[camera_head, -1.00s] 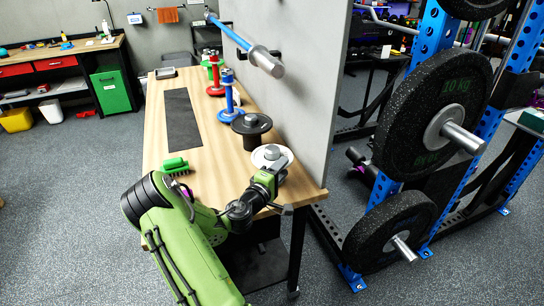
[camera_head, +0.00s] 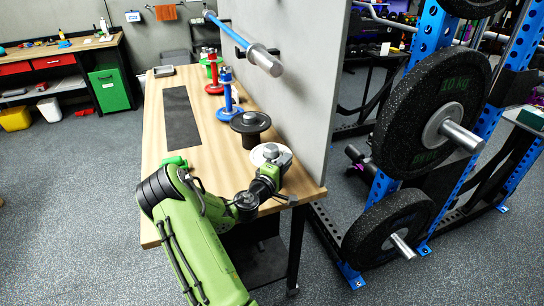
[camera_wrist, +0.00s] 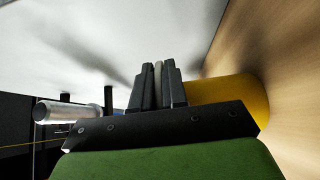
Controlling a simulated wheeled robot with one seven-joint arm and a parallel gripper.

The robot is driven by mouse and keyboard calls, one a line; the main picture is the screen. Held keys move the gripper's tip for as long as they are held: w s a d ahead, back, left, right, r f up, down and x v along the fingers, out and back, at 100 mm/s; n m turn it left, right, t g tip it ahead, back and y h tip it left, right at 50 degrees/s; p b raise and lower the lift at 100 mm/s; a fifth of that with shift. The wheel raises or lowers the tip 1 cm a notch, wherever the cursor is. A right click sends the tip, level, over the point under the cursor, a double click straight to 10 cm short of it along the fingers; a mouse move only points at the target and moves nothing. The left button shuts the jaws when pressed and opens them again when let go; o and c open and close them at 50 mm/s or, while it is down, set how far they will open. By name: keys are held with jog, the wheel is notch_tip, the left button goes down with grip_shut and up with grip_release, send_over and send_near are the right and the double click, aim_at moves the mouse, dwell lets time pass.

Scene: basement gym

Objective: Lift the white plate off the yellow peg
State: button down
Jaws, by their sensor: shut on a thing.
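The white plate (camera_head: 261,154) is a flat disc with a grey hub at the near end of the workbench, close to the grey panel. My gripper (camera_head: 281,164) is at its near right side. In the wrist view, my gripper (camera_wrist: 158,85) is shut on the thin pale edge of the plate (camera_wrist: 158,70), which stands between the two dark fingers. The yellow peg (camera_wrist: 240,95) shows beside the fingers, against the wood. In the head view the peg is hidden under the plate and behind my arm.
A black plate on a dark stand (camera_head: 251,122) is just behind the white plate. Blue (camera_head: 228,112) and red (camera_head: 213,87) peg stands follow farther back. The grey panel (camera_head: 302,90) rises close on the right. A dark mat (camera_head: 181,118) lies on the bench, left of the stands.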

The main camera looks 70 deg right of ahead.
jog(key=shift+r, duration=0.1)
notch_tip(320, 180, up, 7)
jog(key=shift+f+p, duration=0.1)
jog(key=shift+p, duration=1.15)
jog(key=w+a+b, duration=0.2)
jog(key=a+b, duration=0.2)
jog(key=a, duration=1.4)
jog(key=shift+w, duration=0.2)
